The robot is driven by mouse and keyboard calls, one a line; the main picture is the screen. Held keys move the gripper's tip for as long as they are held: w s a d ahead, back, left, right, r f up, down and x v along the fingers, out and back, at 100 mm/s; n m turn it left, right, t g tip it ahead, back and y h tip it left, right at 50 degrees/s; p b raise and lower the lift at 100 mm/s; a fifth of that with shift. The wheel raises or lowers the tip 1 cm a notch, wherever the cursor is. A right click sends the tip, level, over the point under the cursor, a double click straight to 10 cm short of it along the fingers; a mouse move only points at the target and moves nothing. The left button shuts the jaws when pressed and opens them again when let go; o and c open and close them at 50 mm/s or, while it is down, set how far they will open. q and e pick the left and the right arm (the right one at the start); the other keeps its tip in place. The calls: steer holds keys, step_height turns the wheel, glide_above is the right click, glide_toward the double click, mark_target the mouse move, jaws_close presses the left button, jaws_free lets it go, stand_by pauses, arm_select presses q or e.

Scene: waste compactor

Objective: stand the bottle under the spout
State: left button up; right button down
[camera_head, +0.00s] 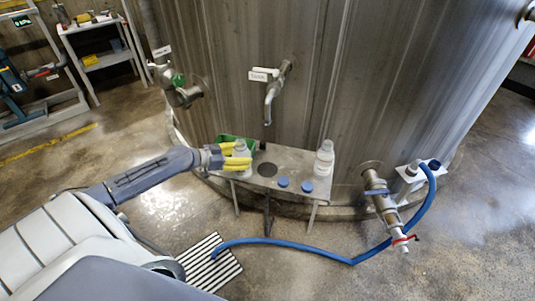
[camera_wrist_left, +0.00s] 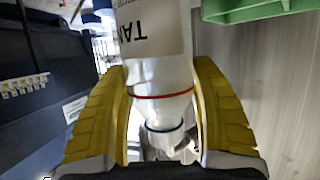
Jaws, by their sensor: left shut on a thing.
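My left gripper (camera_head: 238,158), with yellow fingers, is shut on a pale bottle (camera_head: 240,148) at the left end of a small metal shelf (camera_head: 262,184). In the left wrist view the bottle (camera_wrist_left: 160,70) is between both fingers, with a label, a red line and a narrow neck. I cannot tell whether its base touches the shelf. The spout (camera_head: 270,103) comes out of the tank wall and points down, to the right of and above the bottle. A dark round spot (camera_head: 267,170) marks the shelf below the spout. My right gripper is out of view.
A second pale bottle (camera_head: 324,160) stands at the shelf's right end. Two blue caps (camera_head: 283,182) lie near the front edge. A green crate (camera_head: 225,139) is behind my gripper. A blue hose (camera_head: 330,258) crosses the floor to the right. A valve (camera_head: 383,200) juts out right of the shelf.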

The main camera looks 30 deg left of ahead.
arm_select(q)
steer(key=r+x, duration=0.1)
steer(key=x, duration=1)
steer(key=shift+w+d+f, duration=0.15)
steer(key=shift+w+d, duration=0.15)
steer(key=shift+w, duration=0.15)
steer(key=shift+f, duration=0.1)
steer(key=o, duration=1.2)
steer(key=shift+c, duration=0.2)
